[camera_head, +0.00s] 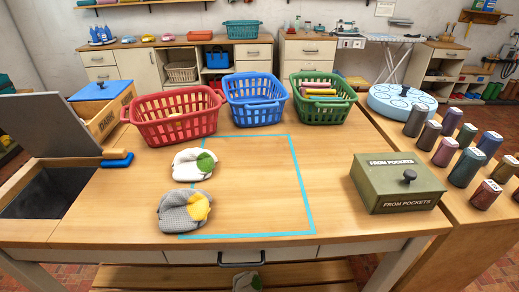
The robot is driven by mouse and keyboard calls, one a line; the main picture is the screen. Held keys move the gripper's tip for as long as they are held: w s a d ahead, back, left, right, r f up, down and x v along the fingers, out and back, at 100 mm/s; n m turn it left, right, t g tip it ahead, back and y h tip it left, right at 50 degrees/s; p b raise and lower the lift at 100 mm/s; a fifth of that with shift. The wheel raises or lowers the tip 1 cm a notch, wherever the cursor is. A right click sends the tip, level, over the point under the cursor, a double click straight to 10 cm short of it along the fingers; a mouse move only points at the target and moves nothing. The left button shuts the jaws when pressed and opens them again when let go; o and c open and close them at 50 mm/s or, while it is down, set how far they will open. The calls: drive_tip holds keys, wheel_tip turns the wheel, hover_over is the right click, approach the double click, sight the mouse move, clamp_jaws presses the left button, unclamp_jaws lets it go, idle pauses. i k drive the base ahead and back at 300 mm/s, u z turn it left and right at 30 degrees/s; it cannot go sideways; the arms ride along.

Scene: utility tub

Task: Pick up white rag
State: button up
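The white rag (184,165) lies crumpled on the wooden table, left of the middle, with a green patch on its right side. It lies at the left edge of a blue outlined square, apart from the grey rag. The grey rag (176,212) with a yellow patch lies just in front of it, over the square's front left corner. My gripper is not in view.
Red (180,131), blue (256,118) and green (322,116) baskets stand behind the rags. A green box (378,192) marked "FROM POCKETS" sits right. A sink opening (45,195) with a raised grey panel (50,125) is left. The outlined square's middle is bare.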

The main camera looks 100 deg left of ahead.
sight(196, 164)
drive_tip(key=z, duration=0.5)
drive_tip(key=i, duration=0.15)
drive_tip(key=u, duration=2.8)
drive_tip(key=i, duration=0.15)
drive_tip(key=u, duration=1.55)
drive_tip(key=k, duration=0.6)
drive_tip(key=u, duration=0.3)
drive_tip(key=i, duration=1.65)
drive_tip(key=z, duration=0.25)
